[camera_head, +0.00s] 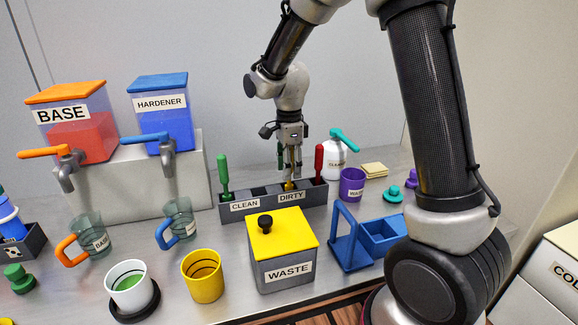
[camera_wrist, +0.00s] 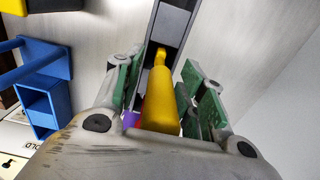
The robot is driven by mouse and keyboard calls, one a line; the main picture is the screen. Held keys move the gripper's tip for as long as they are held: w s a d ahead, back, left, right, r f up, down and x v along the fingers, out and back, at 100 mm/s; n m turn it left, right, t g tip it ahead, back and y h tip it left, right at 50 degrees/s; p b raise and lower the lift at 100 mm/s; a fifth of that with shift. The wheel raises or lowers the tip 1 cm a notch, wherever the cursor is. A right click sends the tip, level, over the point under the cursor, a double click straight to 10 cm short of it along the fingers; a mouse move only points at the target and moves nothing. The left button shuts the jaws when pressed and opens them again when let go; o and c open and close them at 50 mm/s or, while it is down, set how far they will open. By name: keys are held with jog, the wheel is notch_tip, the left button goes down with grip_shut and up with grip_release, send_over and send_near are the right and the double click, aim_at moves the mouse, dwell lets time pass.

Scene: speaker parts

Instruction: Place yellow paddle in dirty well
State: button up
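The yellow paddle (camera_head: 289,186) is upright at the DIRTY-labelled part of the grey holder (camera_head: 240,206). In the wrist view its yellow handle (camera_wrist: 161,95) runs between my fingers, its far end over a holder opening (camera_wrist: 168,28). My gripper (camera_head: 290,170) points down over the holder, its fingers on either side of the handle. In the wrist view my gripper (camera_wrist: 165,85) looks open, with its green-padded fingers spread apart and gaps beside the handle. The paddle's lower end is hidden, so its depth in the well cannot be told.
A green paddle (camera_head: 223,172) and a red paddle (camera_head: 319,162) stand at the holder's ends. The yellow-lidded waste box (camera_head: 285,272) is in front; a purple cup (camera_head: 352,184) and white bottle (camera_head: 333,160) are right. A blue stand (camera_head: 350,250) is front right.

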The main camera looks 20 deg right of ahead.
notch_tip(320, 180, up, 12)
jog(key=shift+f, duration=0.25)
jog(key=shift+r, duration=0.4)
jog(key=shift+s+d+r, duration=0.1)
jog(key=s+d+r+n+t, duration=0.2)
jog(key=s+d+r+n, duration=0.4)
jog(key=s+d, duration=0.4)
jog(key=s+d+f+n+t, duration=0.1)
jog(key=s+d+n, duration=0.1)
jog(key=s+n, duration=0.4)
jog(key=s+d+f+n+t, duration=0.1)
jog(key=s+d+f+n, duration=0.1)
jog(key=s+n, duration=0.4)
jog(key=s, duration=0.3)
jog(key=shift+s+d, duration=0.35)
jog(key=shift+s, duration=0.05)
jog(key=shift+c, duration=0.5)
